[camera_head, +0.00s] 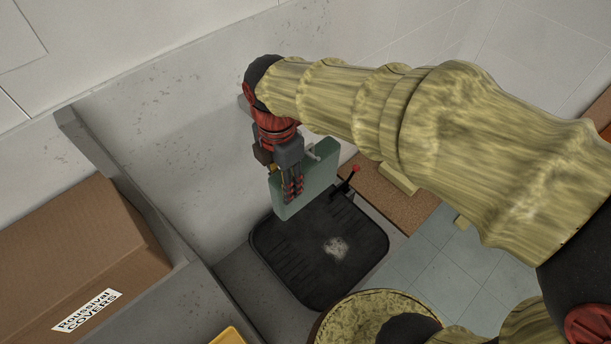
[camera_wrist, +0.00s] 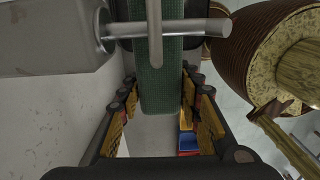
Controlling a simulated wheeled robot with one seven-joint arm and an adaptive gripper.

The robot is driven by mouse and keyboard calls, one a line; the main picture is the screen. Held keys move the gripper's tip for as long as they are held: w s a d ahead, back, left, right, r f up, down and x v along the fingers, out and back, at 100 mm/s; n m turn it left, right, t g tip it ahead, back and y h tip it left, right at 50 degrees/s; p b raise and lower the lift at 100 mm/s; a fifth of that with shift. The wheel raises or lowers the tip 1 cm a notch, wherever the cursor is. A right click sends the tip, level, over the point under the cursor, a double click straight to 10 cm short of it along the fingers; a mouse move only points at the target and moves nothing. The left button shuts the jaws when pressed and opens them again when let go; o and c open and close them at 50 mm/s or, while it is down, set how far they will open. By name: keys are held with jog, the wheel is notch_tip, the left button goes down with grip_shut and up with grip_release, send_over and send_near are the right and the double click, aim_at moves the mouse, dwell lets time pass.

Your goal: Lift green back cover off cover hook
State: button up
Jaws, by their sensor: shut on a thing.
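The green back cover (camera_head: 318,178) is an upright flat panel above the rear of the black seat in the head view. My gripper (camera_head: 293,190) comes down over it from above and is shut on it. In the wrist view the cover (camera_wrist: 160,88) runs between the finger pads of my gripper (camera_wrist: 155,115). A grey metal rod with a crosspiece, seemingly the cover hook (camera_wrist: 205,28), crosses the cover's upper part there. A small pale metal piece shows at the cover's top in the head view (camera_head: 314,151). Whether hook and cover touch is unclear.
A black seat (camera_head: 320,250) with a pale worn patch lies below the cover. A red-tipped lever (camera_head: 352,173) rises beside the cover's right edge. A cardboard box (camera_head: 80,255) labelled "Roussival COVERS" stands left behind a grey partition (camera_head: 130,185). A grey wall (camera_head: 175,130) is close behind.

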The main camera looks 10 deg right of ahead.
grip_shut()
jog(key=shift+r, duration=0.25)
jog(key=shift+r+p, duration=0.3)
jog(key=shift+p, duration=0.15)
jog(key=shift+s+d, duration=0.1)
jog(key=shift+s+d+r, duration=0.25)
jog(key=shift+s+d, duration=0.4)
jog(key=shift+s, duration=0.35)
jog(key=shift+s+d+r, duration=0.2)
jog(key=shift+s+d, duration=0.45)
jog(key=shift+s, duration=0.35)
